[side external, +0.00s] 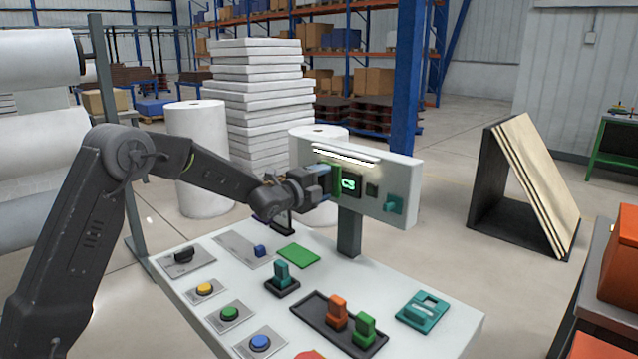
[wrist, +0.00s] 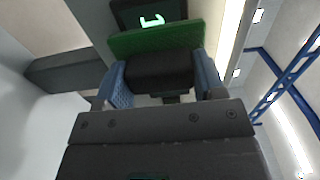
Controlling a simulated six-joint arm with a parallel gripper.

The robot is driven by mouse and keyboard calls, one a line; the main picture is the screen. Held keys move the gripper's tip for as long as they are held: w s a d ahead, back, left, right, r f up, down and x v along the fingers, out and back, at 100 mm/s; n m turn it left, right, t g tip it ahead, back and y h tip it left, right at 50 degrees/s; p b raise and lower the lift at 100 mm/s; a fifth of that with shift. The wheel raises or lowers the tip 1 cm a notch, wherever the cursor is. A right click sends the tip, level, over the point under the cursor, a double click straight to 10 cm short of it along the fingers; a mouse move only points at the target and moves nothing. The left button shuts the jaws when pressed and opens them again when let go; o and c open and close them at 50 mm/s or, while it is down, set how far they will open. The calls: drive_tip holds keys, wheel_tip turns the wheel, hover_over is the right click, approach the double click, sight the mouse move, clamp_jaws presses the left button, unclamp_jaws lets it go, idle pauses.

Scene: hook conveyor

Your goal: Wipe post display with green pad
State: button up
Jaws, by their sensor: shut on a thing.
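The post display (side external: 350,185) is a small dark screen with green characters, set in a white panel (side external: 395,170) on a dark post. My gripper (side external: 322,181) is level with the panel at the display's left side. In the wrist view, my gripper's blue fingers (wrist: 162,78) are shut on the black handle of the green pad (wrist: 155,40). The pad's edge lies across the near side of the display (wrist: 150,17) and hides part of it. Only a thin green strip of the pad shows in the side view (side external: 335,182). I cannot tell whether the pad touches the screen.
A flat green rectangle (side external: 298,255) lies on the white table (side external: 440,335). Also there are a teal-handled block (side external: 282,275), a black tray (side external: 305,308) with orange and green pieces, and a teal piece (side external: 423,311). Push buttons (side external: 230,313) line the left. A teal knob (side external: 393,204) juts from the panel.

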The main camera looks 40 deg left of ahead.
drive_tip(key=shift+w+a+r, duration=0.1)
drive_tip(key=shift+w+a, duration=0.05)
drive_tip(key=shift+a, duration=2.05)
drive_tip(key=shift+c, duration=0.5)
drive_tip(key=shift+s+d, duration=0.15)
drive_tip(key=shift+s, duration=2.85)
drive_tip(key=s, duration=0.3)
